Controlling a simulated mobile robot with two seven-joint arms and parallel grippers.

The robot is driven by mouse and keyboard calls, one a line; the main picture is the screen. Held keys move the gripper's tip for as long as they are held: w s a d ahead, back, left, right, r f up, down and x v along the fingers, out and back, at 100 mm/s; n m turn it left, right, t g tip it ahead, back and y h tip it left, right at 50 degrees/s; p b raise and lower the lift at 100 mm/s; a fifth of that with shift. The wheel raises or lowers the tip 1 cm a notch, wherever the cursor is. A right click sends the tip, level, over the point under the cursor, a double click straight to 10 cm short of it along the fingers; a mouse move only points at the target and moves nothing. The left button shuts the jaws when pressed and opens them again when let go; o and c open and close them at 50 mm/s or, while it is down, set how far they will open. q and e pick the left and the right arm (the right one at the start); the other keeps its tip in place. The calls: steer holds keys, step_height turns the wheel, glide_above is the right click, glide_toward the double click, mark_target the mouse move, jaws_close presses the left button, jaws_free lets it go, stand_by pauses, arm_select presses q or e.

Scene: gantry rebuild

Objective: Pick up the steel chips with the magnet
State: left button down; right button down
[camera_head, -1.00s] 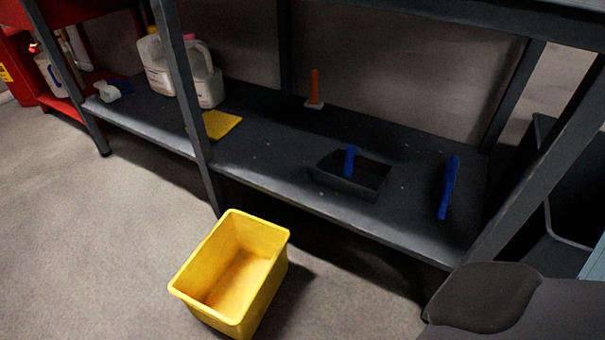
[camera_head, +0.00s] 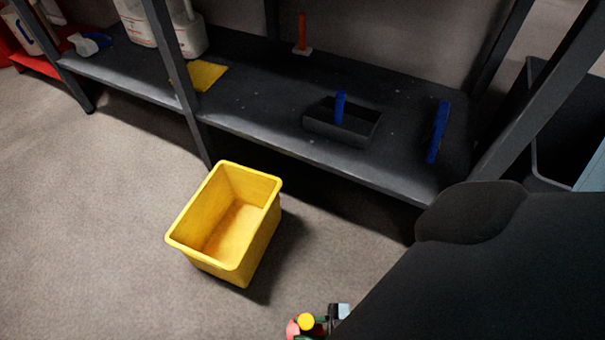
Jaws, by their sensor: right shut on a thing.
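My right gripper (camera_head: 325,318) shows at the bottom edge, in front of my dark arm. My left gripper is not in view.
A yellow bin (camera_head: 222,262) stands open and empty-looking on the floor before the shelf. On the shelf are a dark tray with a blue handle (camera_head: 340,107), a blue bar (camera_head: 438,132), an orange-handled tool (camera_head: 302,34), a yellow cloth (camera_head: 205,76) and jugs (camera_head: 190,38). Posts flank the shelf.

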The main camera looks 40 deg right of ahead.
stand_by(0.3)
steer(key=shift+f+b, duration=0.95)
steer(key=shift+b, duration=0.05)
steer(key=shift+r, duration=0.15)
steer(key=shift+r+p, duration=0.15)
steer(key=shift+p, duration=0.35)
steer(key=shift+r+p, duration=0.7)
steer(key=shift+p, duration=0.15)
steer(key=shift+r, duration=0.1)
